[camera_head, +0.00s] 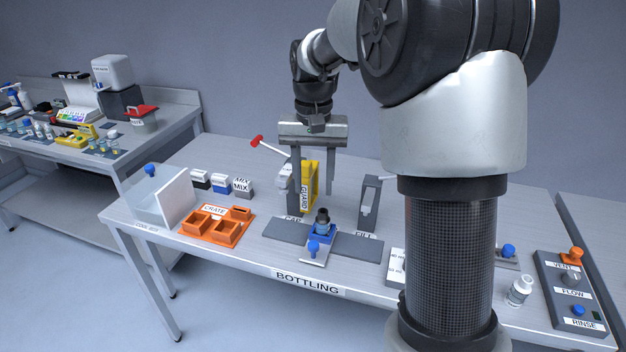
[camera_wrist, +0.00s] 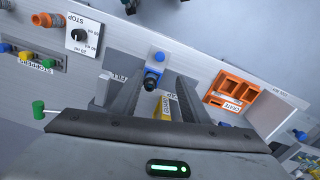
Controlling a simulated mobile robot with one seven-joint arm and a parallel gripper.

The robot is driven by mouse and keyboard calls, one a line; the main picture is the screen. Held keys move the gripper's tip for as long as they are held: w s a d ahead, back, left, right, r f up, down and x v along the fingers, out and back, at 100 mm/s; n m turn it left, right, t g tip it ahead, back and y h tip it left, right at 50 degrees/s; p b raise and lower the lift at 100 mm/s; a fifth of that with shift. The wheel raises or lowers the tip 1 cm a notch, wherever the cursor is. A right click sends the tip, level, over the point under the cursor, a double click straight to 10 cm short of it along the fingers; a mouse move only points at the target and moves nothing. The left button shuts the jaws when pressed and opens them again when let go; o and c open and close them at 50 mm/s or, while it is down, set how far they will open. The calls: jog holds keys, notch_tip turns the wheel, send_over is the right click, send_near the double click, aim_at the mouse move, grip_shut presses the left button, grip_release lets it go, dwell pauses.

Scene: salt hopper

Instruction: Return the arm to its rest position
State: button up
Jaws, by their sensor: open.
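My gripper (camera_head: 312,165) hangs from my arm over the middle of the bottling table (camera_head: 370,262), fingers pointing down. In the wrist view the two fingers of my gripper (camera_wrist: 162,92) stand apart with nothing held between them. Below them is a blue holder (camera_head: 318,236) with a dark-topped bottle (camera_head: 322,216) in it. The holder (camera_wrist: 152,76) also shows just past the fingertips in the wrist view. A yellow guard (camera_head: 311,185) stands behind the fingers in the head view, partly hidden by them. My upper arm and column cover the right part of the table.
An orange crate (camera_head: 213,232) and a clear cooler box (camera_head: 160,200) stand at the left. A red-tipped lever (camera_head: 257,141) rises beside the gripper. A grey fill stand (camera_head: 370,200) is to its right. A white bottle (camera_head: 520,290) and control panel (camera_head: 570,290) are at far right.

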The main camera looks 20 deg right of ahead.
jog(key=s+a+r+n+t+p, duration=0.2)
jog(key=s+r+p, duration=0.2)
jog(key=s+r, duration=0.55)
jog(key=s+r+n+t+p, duration=0.1)
jog(key=s+r, duration=0.1)
jog(key=s, duration=0.5)
jog(key=s+a+r+n+t+p, duration=0.1)
jog(key=s+r+t+p, duration=0.1)
jog(key=s, duration=0.5)
jog(key=shift+a+r+t+p, duration=0.2)
jog(key=shift+r+t+p, duration=0.05)
jog(key=shift+t+p, duration=0.05)
